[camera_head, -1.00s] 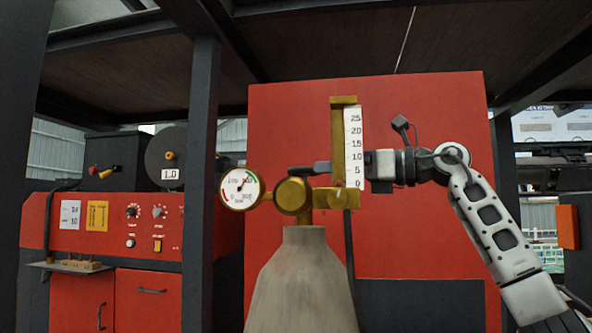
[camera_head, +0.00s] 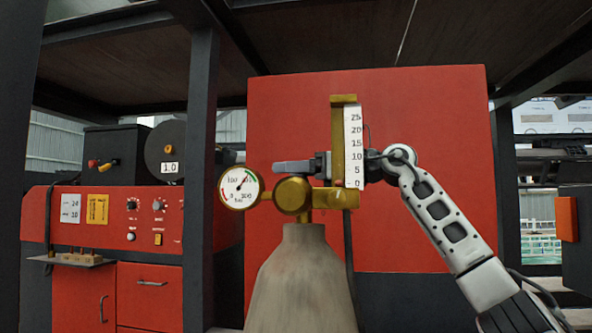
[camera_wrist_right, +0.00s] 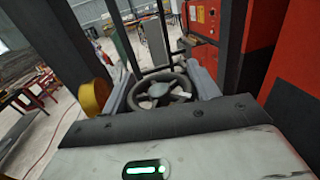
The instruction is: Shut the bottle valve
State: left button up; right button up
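The grey gas bottle (camera_head: 303,280) stands upright, with brass fittings (camera_head: 293,195), a round pressure gauge (camera_head: 240,187) and a scaled flow tube (camera_head: 353,145) on top. My right gripper (camera_head: 293,168) reaches in from the right, behind the flow tube, with its fingers just above the round brass body. In the right wrist view a dark spoked handwheel (camera_wrist_right: 158,92) shows between the two grey fingers of my right gripper (camera_wrist_right: 160,80), which are spread apart. I cannot tell whether they touch the wheel. The wheel is not made out in the head view. My left gripper is not in view.
A red panel (camera_head: 440,110) stands behind the bottle. A dark post (camera_head: 202,150) rises to its left, with a red control cabinet (camera_head: 120,225) beyond. A brass part (camera_wrist_right: 92,97) shows just left of the fingers in the right wrist view.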

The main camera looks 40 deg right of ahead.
jog(key=shift+w+d+m+t+h+p, duration=0.15)
jog(key=shift+m+t+h, duration=0.3)
jog(key=shift+m+h, duration=0.55)
jog(key=shift+s+d+m+t+h+p, duration=0.15)
jog(key=shift+m+t+h, duration=0.4)
jog(key=shift+h, duration=0.75)
jog(key=shift+w+a, duration=0.1)
jog(key=o, duration=0.9)
jog(key=shift+o, duration=0.3)
